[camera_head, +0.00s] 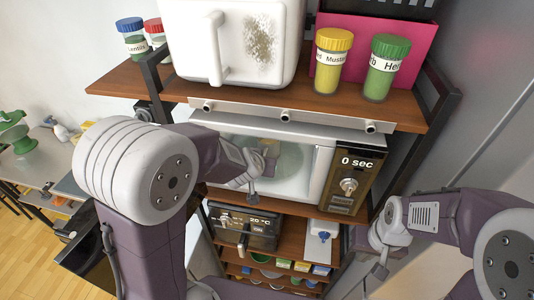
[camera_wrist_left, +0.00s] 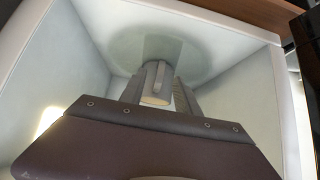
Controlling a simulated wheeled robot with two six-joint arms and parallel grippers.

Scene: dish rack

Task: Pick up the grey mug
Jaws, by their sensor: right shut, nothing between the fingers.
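A small grey mug with a tan inside (camera_wrist_left: 154,98) shows in the left wrist view, near the glass plate inside the open microwave. In the head view a tan part of it (camera_head: 269,148) shows just past my left gripper (camera_head: 255,184). My left gripper has reached into the microwave. Its fingers are apart, one on each side of the mug (camera_wrist_left: 160,90), with a light gap between the mug and the right-hand finger. Part of the mug is hidden by the gripper. My right gripper (camera_head: 380,272) is shut and empty, low at the right.
The microwave (camera_head: 322,170) stands on a shelf, its walls close around my left gripper. Above are a white appliance (camera_head: 190,45), a yellow-lidded jar (camera_head: 332,60) and a green-lidded jar (camera_head: 385,68). Below is a dark oven (camera_head: 262,230). A side table (camera_head: 45,165) stands at the left.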

